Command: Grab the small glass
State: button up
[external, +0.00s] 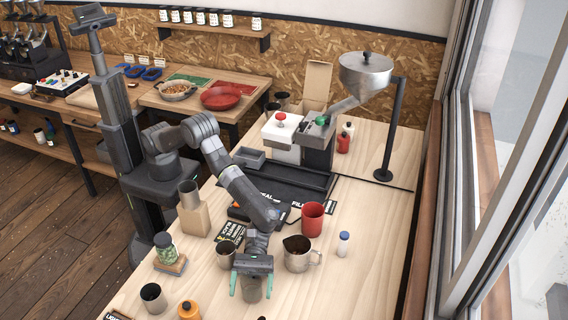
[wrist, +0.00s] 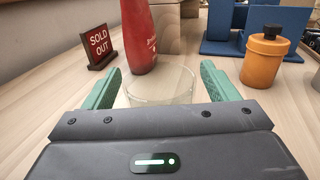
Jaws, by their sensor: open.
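The small glass (wrist: 162,88) is clear and stands upright on the wooden table. In the wrist view it is between the two green fingers of my gripper (wrist: 160,92), with a gap showing on each side of its rim. Its lower part is hidden behind my gripper's body. In the external view my gripper (external: 251,287) points down at the table's near part, fingers apart, with the glass (external: 251,291) faintly visible between them.
A red bottle (wrist: 139,35) stands just behind the glass. A "SOLD OUT" sign (wrist: 99,46) is at left, an orange bottle (wrist: 264,60) and a blue stand (wrist: 238,28) at right. A metal pitcher (external: 297,256) and a metal cup (external: 226,255) stand near my gripper.

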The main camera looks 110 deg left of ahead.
jog(key=shift+c, duration=0.2)
jog(key=c, duration=1.1)
jog(key=shift+r, duration=0.1)
